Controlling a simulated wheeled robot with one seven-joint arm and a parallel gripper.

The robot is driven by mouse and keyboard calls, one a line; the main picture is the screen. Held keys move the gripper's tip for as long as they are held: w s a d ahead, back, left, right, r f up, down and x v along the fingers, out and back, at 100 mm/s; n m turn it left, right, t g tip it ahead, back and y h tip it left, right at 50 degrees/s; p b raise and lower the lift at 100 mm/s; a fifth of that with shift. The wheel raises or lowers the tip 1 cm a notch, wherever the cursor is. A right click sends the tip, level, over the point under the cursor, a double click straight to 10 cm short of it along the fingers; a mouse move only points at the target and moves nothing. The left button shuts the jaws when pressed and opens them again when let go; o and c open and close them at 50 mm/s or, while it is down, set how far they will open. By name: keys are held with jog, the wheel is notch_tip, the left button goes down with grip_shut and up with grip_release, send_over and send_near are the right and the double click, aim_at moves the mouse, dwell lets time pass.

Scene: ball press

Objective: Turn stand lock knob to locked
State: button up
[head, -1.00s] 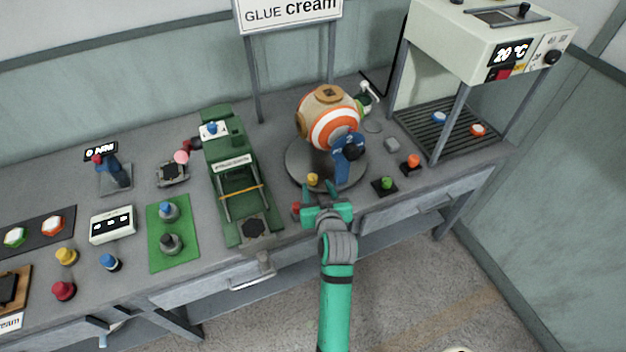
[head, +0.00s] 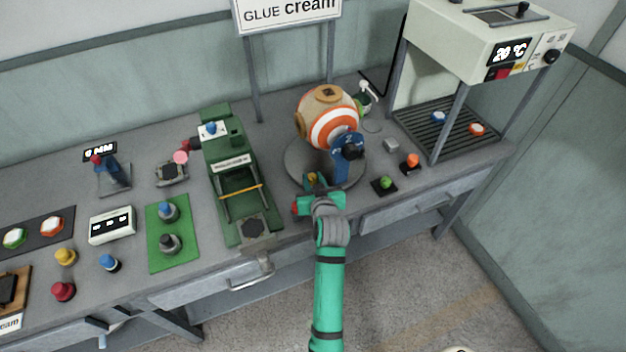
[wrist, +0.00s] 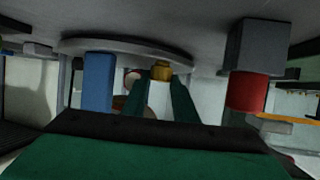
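The round grey stand (head: 293,165) carries the orange-and-white ball (head: 328,118). A small yellow knob (head: 312,177) sits at the stand's front edge. A red knob (head: 295,208) on a grey block is at the table's front edge, left of my gripper. No label shows which is the lock knob. My gripper (head: 316,184) is low at the stand's front. In the wrist view, which looks upside down, its two green fingers point at the yellow knob (wrist: 160,71), which shows between their tips; contact is unclear. The red knob (wrist: 247,91) is to the right there, clear of the fingers.
A blue bracket (head: 346,160) stands on the stand, right of the fingers. The green press (head: 235,185) is to the left. A green button (head: 385,183) and an orange button (head: 411,161) are to the right. The drawer fronts lie below the table edge.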

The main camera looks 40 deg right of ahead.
jog(key=shift+a+m+h, duration=0.15)
jog(key=shift+m+h, duration=0.15)
jog(key=shift+w+a+m+g+h, duration=0.1)
jog(key=shift+m+g+h, duration=0.35)
jog(key=shift+m+h, duration=0.25)
jog(key=shift+w+a+m+g+h, duration=0.1)
jog(key=shift+m+g+h, duration=0.35)
jog(key=shift+m+h, duration=0.2)
jog(key=shift+w+m+g+h, duration=0.1)
jog(key=shift+m+g+h, duration=0.75)
jog(key=shift+m+g, duration=0.5)
jog(key=shift+g, duration=0.05)
jog(key=o, duration=1.1)
jog(key=shift+a, duration=0.1)
jog(key=v, duration=1)
jog(key=shift+s+a, duration=0.25)
jog(key=shift+a, duration=0.1)
